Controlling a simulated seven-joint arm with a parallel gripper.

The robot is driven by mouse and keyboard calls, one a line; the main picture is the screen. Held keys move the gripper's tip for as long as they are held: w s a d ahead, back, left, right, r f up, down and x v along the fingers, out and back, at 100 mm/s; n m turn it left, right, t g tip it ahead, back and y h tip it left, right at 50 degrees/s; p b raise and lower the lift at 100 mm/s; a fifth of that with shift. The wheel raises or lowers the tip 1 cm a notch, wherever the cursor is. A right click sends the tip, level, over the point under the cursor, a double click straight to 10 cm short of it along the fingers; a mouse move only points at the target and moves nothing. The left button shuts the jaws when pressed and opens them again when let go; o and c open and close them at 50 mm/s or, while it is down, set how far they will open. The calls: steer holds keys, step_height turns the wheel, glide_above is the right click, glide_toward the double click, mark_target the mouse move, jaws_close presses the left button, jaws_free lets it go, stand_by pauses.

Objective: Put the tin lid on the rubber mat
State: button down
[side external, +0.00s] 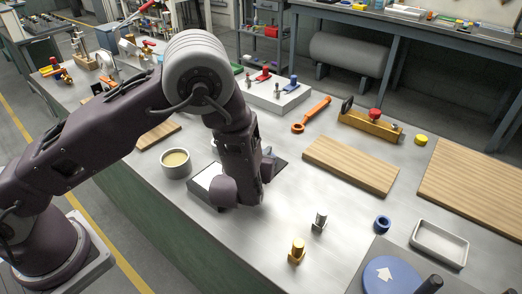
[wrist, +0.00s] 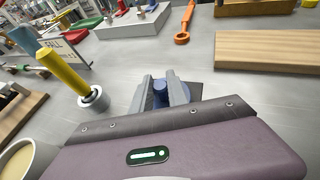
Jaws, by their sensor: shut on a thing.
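My gripper (wrist: 162,92) is shut on a blue piece with a round knob, which looks like the tin lid (wrist: 160,87). Much of the lid is hidden by the fingers and the wrist housing. A dark flat square, which looks like the rubber mat (wrist: 196,90), shows beneath and to the right of the fingers. In the side view the mat (side external: 280,164) shows on the right of my gripper, which covers its middle. The gripper is low over it; I cannot tell whether the lid touches the mat. An open tin with cream-coloured contents (side external: 176,160) stands to the left.
A wooden board (side external: 350,165) lies right of the mat, with an orange wrench-like tool (side external: 314,113) behind it. A white block (side external: 277,96) is at the back. Bare bench lies between.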

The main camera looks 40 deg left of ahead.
steer(key=shift+f, duration=0.2)
steer(key=c, duration=1.2)
jaws_free()
steer(key=c, duration=0.4)
steer(key=shift+v, duration=7.5)
steer(key=shift+d, duration=0.15)
